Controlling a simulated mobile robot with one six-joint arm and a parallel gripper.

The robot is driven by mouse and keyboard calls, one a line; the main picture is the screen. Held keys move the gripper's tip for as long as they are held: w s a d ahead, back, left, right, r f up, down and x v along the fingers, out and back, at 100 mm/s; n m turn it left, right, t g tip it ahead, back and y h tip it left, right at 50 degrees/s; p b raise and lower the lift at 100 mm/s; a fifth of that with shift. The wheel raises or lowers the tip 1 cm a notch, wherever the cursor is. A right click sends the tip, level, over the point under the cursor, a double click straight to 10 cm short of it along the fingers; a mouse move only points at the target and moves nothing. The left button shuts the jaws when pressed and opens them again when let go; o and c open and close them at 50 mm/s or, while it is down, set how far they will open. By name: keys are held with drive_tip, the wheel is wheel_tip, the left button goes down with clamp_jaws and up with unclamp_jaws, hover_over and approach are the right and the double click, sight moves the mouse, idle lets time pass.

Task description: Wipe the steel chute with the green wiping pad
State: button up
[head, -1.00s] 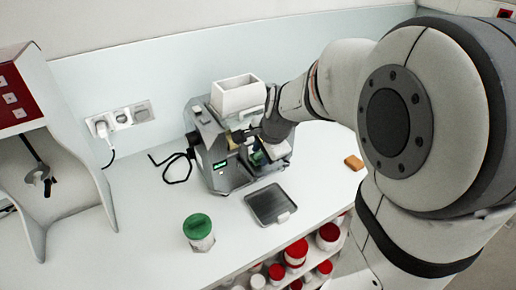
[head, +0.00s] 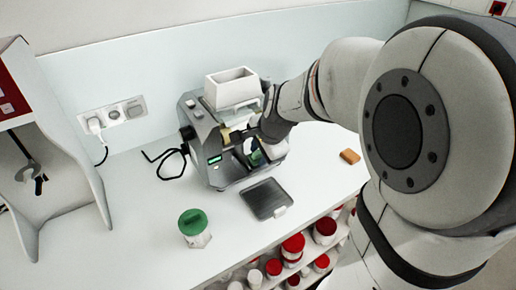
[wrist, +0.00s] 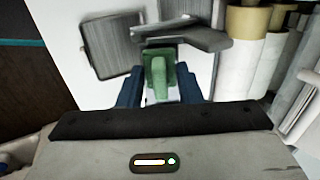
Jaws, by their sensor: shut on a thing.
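The green wiping pad (wrist: 158,72) is held between the two dark blue fingers of my gripper (wrist: 158,88) in the wrist view. In the head view a bit of the green pad (head: 257,158) shows at the front of the grey mill (head: 205,135). My gripper is shut on the pad, at the mill's front right side. A grey metal piece (wrist: 205,40), likely the steel chute, lies just beyond the pad in the wrist view. I cannot tell whether the pad touches it. My arm and gripper hide much of the chute area in the head view.
A dark grey tray (head: 267,198) lies on the white counter before the mill. A green-lidded jar (head: 194,226) stands front left. A brown-orange block (head: 349,157) lies to the right. Red-lidded jars (head: 293,246) fill a shelf below. Counter left of the mill is mostly clear.

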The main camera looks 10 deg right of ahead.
drive_tip(key=shift+w+f, duration=0.15)
drive_tip(key=shift+f, duration=0.25)
drive_tip(key=shift+r, duration=0.1)
drive_tip(key=shift+w+a+r+p, duration=0.3)
drive_tip(key=shift+w+r+p, duration=0.2)
drive_tip(key=shift+w, duration=0.3)
drive_tip(key=shift+w+a+r+p, duration=0.25)
drive_tip(key=shift+w+p, duration=0.1)
drive_tip(key=shift+w, duration=0.3)
drive_tip(key=shift+w+a+r+p, duration=0.15)
drive_tip(key=shift+w+r+p, duration=0.15)
drive_tip(key=shift+w, duration=0.35)
drive_tip(key=shift+s+d+f+b, duration=0.25)
drive_tip(key=shift+s+f+b, duration=0.4)
drive_tip(key=shift+s+b, duration=0.1)
drive_tip(key=shift+s+d+f+b, duration=0.2)
drive_tip(key=shift+s+f+b, duration=0.1)
drive_tip(key=shift+s, duration=0.25)
drive_tip(key=shift+s+d+f+b, duration=0.15)
drive_tip(key=shift+s+f+b, duration=0.1)
drive_tip(key=shift+s, duration=0.6)
drive_tip(key=shift+r, duration=0.15)
